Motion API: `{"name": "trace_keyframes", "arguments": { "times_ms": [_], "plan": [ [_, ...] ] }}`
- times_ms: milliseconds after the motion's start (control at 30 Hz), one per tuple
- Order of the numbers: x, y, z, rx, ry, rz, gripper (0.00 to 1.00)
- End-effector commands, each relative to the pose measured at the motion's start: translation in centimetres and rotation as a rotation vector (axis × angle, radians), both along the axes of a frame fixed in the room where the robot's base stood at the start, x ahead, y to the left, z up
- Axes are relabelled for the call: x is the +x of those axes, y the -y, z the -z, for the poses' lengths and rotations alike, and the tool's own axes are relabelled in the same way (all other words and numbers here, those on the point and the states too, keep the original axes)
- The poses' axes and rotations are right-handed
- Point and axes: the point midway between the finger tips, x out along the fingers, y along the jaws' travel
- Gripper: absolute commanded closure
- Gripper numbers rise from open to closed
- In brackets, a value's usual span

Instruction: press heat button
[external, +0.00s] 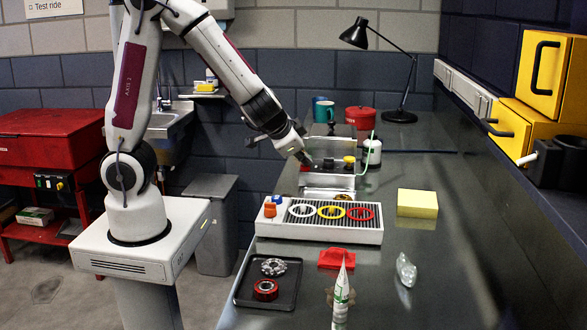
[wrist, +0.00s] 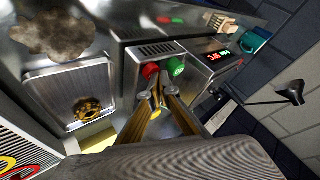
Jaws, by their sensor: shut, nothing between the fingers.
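A steel box with buttons (wrist: 158,50) shows in the wrist view, with a red button (wrist: 150,71) and a green button (wrist: 176,66) on its face. No heat label is readable, so I cannot tell which button is the heat button. My gripper (wrist: 157,97) is shut and empty, its fingertips just in front of these buttons; whether they touch is unclear. Beside the box, a unit with a lit red display (wrist: 216,56) stands to the right. In the external view my gripper (external: 307,160) is low at the steel units (external: 327,181) at the bench's far part.
A steel tray with a brass-coloured gear (wrist: 90,108) lies left of the box. A white rack with coloured rings (external: 318,235), a yellow block (external: 417,204), a white bottle (external: 372,153) and a black lamp (external: 382,65) stand on the bench. The right bench side is mostly clear.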

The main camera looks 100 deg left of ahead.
Motion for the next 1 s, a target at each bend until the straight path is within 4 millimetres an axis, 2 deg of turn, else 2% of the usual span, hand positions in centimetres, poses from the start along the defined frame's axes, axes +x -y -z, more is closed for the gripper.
{"name": "trace_keyframes", "arguments": {
  "times_ms": [167,1000],
  "plan": [
    [-0.3,0.1,0.5,-0.008,-0.009,-0.002,1.0],
    [-0.3,0.1,-0.9,-0.005,-0.005,-0.003,1.0]
  ]
}}
